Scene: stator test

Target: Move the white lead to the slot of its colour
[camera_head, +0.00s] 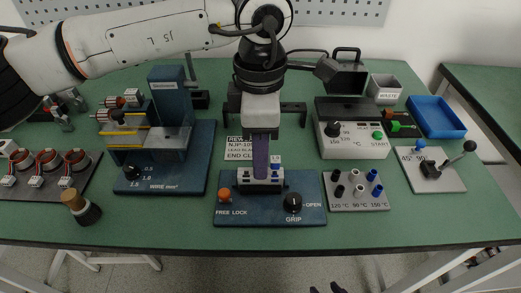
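My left gripper (261,157) points down at a blue fixture (232,213) marked FREE LOCK and GRIP OPEN. Its purple fingers are seen edge-on, so their opening does not show. The fingertips are at or just above a pale slotted block (246,184) on this fixture; contact cannot be told. A small blue piece (276,166) stands at the block's right. The white lead and the colours of the slots cannot be made out; the gripper hides part of the block. Dark tips at the bottom edge may be my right gripper (326,289); their state is unclear.
A grey rack (345,206) holds black, white and blue sleeves. Left are a wire machine (171,100) and a tray (45,190) with red rings. A heater box (352,150), blue bin (436,116) and lever stand (440,180) are right. Green table shows between them.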

